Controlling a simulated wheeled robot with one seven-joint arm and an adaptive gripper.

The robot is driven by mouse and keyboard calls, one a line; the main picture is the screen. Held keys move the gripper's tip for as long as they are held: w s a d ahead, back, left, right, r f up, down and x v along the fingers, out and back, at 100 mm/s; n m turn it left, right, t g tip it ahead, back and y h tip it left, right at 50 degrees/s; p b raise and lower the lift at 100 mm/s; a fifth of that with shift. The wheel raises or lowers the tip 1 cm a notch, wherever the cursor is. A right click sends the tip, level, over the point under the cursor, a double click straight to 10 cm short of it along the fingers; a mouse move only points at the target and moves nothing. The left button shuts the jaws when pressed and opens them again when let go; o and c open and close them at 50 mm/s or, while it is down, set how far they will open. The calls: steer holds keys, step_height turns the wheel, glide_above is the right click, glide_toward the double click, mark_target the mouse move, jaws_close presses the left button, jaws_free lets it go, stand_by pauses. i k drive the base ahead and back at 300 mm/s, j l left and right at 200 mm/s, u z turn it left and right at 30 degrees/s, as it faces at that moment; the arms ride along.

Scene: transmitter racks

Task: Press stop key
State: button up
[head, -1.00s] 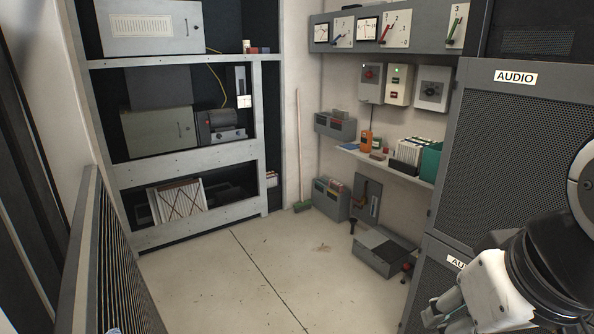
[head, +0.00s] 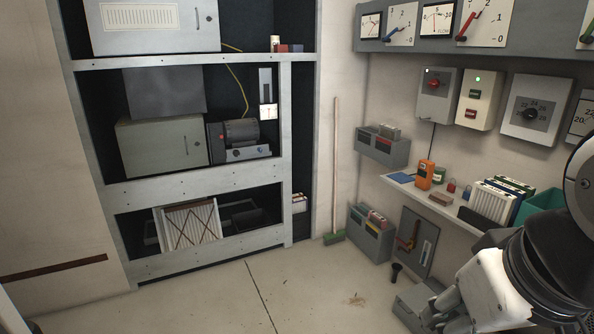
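A cream control box (head: 479,100) hangs on the right wall with a lit green lamp at its top. It has a green key (head: 475,94) and, below that, a red key (head: 471,114), which looks like the stop key; its lettering is too small to read. My gripper (head: 441,305) is at the lower right, well below the box and apart from it. It is partly hidden by my own arm, and its finger opening cannot be made out.
A grey box with a red-marked knob (head: 436,93) and a white dial box (head: 537,110) flank the control box. Below, a shelf (head: 398,184) holds an orange device (head: 425,174), folders and a green bin. A grey case (head: 412,307) lies on the floor. Open floor (head: 215,300) lies left.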

mark_target(469, 113)
steer(key=i+z, duration=0.2)
steer(key=i, duration=0.3)
steer(key=i+j+z, duration=0.2)
steer(key=i, duration=0.25)
steer(key=i+j+z, duration=0.2)
steer(key=i, duration=0.3)
steer(key=i+j+z, duration=0.1)
steer(key=i+z, duration=0.2)
steer(key=i+j+z, duration=0.15)
steer(key=i+z, duration=0.2)
steer(key=i, duration=0.05)
